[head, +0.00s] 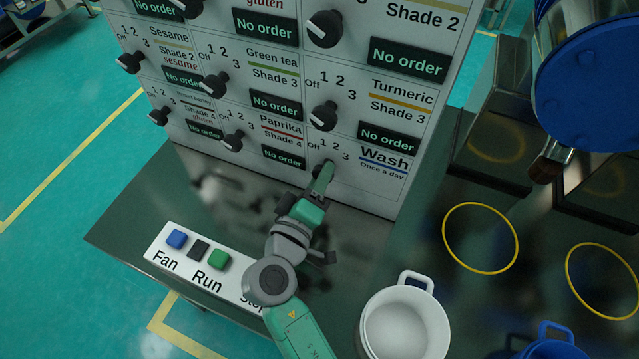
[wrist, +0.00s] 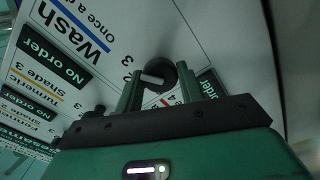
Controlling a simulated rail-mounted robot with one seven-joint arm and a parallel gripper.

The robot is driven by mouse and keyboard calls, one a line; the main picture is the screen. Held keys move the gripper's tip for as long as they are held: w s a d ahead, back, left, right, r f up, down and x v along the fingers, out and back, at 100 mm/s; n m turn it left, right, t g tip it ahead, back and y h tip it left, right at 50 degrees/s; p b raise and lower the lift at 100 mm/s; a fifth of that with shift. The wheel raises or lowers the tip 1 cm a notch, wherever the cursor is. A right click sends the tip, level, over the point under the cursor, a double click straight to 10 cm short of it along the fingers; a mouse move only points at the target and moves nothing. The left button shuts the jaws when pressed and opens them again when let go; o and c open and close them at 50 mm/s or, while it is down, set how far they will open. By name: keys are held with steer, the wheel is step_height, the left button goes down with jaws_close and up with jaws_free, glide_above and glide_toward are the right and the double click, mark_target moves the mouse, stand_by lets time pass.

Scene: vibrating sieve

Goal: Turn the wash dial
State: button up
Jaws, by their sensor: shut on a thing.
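The wash dial (wrist: 168,70) is a round black knob with a pale pointer mark on the lower right of the white panel. In the wrist view my gripper (wrist: 159,80) has one green finger on each side of the dial and is shut on it. The pale mark points left, towards the printed numbers; I cannot tell which one exactly. In the head view my gripper (head: 323,176) reaches up to the panel and hides most of the dial. The Wash label (head: 384,158) is just right of it.
Other black dials, such as the Turmeric dial (head: 324,116) and Paprika dial (head: 233,141), sit close above and left. A button box (head: 205,262) stands below left. A white pot (head: 405,325) is at lower right, and a blue-topped vessel (head: 590,85) at upper right.

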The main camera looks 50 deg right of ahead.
steer(key=shift+m+b, duration=0.3)
steer(key=shift+m, duration=0.2)
steer(key=o, duration=1)
steer(key=shift+a, duration=0.1)
steer(key=p+v, duration=0.2)
steer(key=v, duration=0.5)
steer(key=shift+s+a, duration=0.2)
steer(key=shift+a, duration=0.15)
